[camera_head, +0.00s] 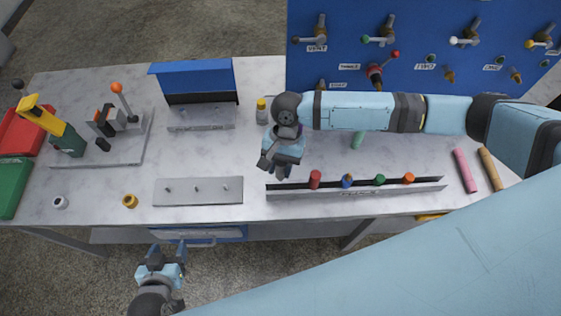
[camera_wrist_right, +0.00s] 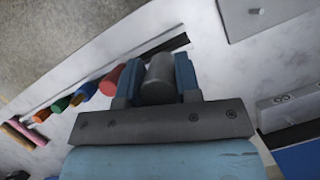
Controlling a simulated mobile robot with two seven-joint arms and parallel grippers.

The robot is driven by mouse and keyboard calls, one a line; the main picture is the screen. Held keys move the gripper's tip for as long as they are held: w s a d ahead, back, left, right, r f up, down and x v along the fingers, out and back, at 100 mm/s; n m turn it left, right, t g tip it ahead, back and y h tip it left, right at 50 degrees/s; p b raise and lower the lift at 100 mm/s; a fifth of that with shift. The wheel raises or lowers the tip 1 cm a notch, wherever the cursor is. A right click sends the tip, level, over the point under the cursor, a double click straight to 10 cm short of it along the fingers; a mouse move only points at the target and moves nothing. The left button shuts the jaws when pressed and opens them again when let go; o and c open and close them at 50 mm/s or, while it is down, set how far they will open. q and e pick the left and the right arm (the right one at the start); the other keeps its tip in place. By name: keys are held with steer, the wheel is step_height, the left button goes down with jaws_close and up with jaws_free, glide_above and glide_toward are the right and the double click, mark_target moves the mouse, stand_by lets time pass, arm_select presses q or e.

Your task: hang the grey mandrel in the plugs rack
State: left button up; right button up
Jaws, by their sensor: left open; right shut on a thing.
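The plugs rack (camera_head: 330,192) is a long low holder near the table's front edge. Red (camera_head: 315,179), blue (camera_head: 347,181), green (camera_head: 379,180) and orange (camera_head: 408,178) plugs stand in it. My right gripper (camera_head: 278,168) is shut on the grey mandrel (camera_wrist_right: 158,80), at the rack's left end beside the red plug. The wrist view shows the mandrel between both blue fingers (camera_wrist_right: 158,82). I cannot tell whether it touches the rack. My left gripper (camera_head: 170,254) is open and empty in front of the table, below its front edge.
A flat plate with small pegs (camera_head: 215,190) lies left of the rack. A blue valve panel (camera_head: 440,50) stands behind. A pink rod (camera_head: 465,171) and a brown rod (camera_head: 491,169) lie at the right. A yellow-capped bottle (camera_head: 262,112) stands behind my right gripper.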

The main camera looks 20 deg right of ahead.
mark_target(279, 178)
steer(key=shift+f, duration=1.7)
steer(key=shift+p, duration=0.3)
stand_by(0.6)
steer(key=shift+f, duration=0.15)
